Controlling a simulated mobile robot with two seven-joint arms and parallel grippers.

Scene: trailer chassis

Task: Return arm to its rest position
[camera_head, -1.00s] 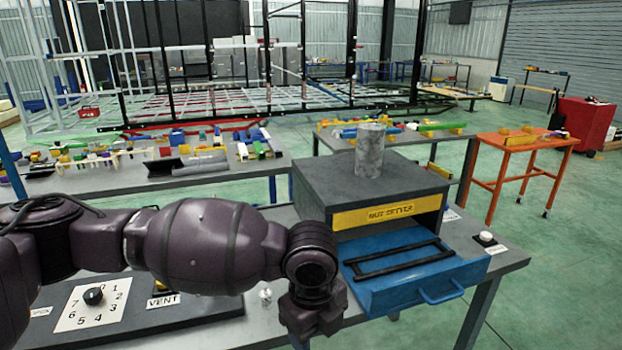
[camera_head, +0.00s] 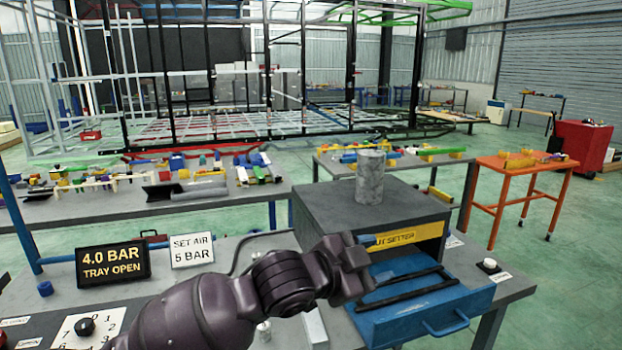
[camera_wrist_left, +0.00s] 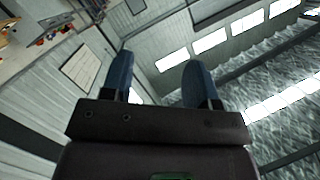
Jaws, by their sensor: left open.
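My left arm comes in from the bottom of the head view, and its dark gripper (camera_head: 358,258) is raised in front of the grey nut setter box (camera_head: 345,205). It covers part of the yellow label (camera_head: 405,238). In the left wrist view the two blue fingers (camera_wrist_left: 160,82) are apart with nothing between them, against walls and windows. The blue tray (camera_head: 425,310) is pulled out of the box, with black bars (camera_head: 415,290) in it. My right gripper is not in view.
A grey cylinder (camera_head: 370,177) stands on the box. A black sign (camera_head: 113,262) reads "4.0 BAR TRAY OPEN", beside a white "SET AIR 5 BAR" card (camera_head: 192,250). A dial (camera_head: 86,327) is at the lower left. A white button (camera_head: 489,264) is right of the tray.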

